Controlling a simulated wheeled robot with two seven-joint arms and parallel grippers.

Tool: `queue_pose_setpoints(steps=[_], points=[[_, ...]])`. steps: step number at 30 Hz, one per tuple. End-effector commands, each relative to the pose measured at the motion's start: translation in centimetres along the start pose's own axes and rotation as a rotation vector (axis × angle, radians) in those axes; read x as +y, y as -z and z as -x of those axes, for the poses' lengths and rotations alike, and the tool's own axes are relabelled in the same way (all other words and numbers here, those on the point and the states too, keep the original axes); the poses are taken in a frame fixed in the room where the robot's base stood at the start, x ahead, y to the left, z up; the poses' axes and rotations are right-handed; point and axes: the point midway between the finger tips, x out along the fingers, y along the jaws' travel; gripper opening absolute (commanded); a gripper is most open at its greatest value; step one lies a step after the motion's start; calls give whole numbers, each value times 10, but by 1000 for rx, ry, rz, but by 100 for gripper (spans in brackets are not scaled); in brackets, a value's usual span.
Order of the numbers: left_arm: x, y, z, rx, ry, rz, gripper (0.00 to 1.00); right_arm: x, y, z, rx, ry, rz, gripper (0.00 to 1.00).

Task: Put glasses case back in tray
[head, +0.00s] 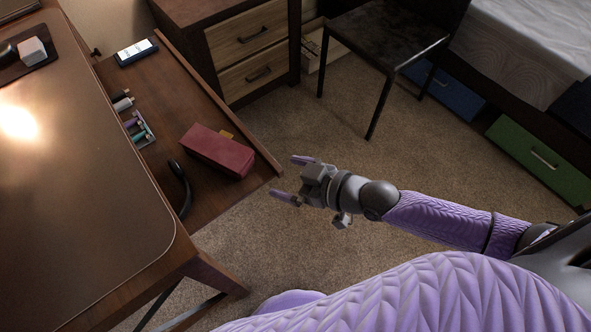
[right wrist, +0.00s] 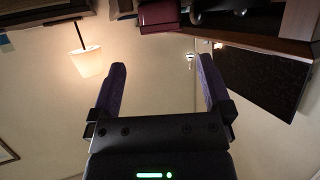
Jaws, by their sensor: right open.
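The dark red glasses case (head: 217,150) lies at a slant on the brown pull-out tray (head: 216,190) beside the desk, close to its right rim. A small tan tab shows at the case's far edge. In the right wrist view the glasses case (right wrist: 160,17) is at the top edge, partly cut off. My right gripper (head: 291,178) is open and empty, to the right of the case and just outside the tray's rim. Its two purple fingers (right wrist: 162,63) are apart with nothing between them. My left gripper is not in view.
On the tray are a phone-like device (head: 136,52), a small organizer with several bottles (head: 142,130) and a black curved object (head: 181,188). The desk top (head: 75,185) is at left. A drawer cabinet (head: 250,50) and a stool (head: 385,38) stand behind; carpet is clear around my arm.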

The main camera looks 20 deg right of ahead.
Motion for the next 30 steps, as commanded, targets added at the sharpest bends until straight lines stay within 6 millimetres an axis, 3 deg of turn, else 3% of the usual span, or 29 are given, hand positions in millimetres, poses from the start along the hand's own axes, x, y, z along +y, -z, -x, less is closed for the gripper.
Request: queue_pose_setpoints(steps=[6, 8, 11, 12, 14, 15, 16, 18, 19, 21, 24, 30], points=[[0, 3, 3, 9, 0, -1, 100, 0, 0, 11, 0, 0, 0, 100], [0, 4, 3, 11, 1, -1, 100, 5, -12, 10, -24, -22, -6, 100], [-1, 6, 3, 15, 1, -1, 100, 28, -84, 13, -192, -154, -42, 100], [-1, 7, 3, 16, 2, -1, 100, 34, -132, 23, -310, -223, -74, 100], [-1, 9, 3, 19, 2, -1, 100, 27, -209, 52, -514, -306, -137, 100], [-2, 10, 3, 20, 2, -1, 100, 11, -255, 76, -650, -341, -183, 100], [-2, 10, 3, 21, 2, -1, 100, -5, -284, 96, -746, -356, -216, 100], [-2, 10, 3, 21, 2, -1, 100, -51, -337, 141, -947, -364, -289, 100], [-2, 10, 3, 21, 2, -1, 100, -70, -352, 158, -1020, -360, -316, 100], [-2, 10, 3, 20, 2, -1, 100, -112, -375, 191, -1154, -340, -366, 100], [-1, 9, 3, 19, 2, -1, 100, -149, -389, 219, -1263, -313, -406, 100], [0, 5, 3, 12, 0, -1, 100, -160, -392, 228, -1296, -303, -416, 100]])
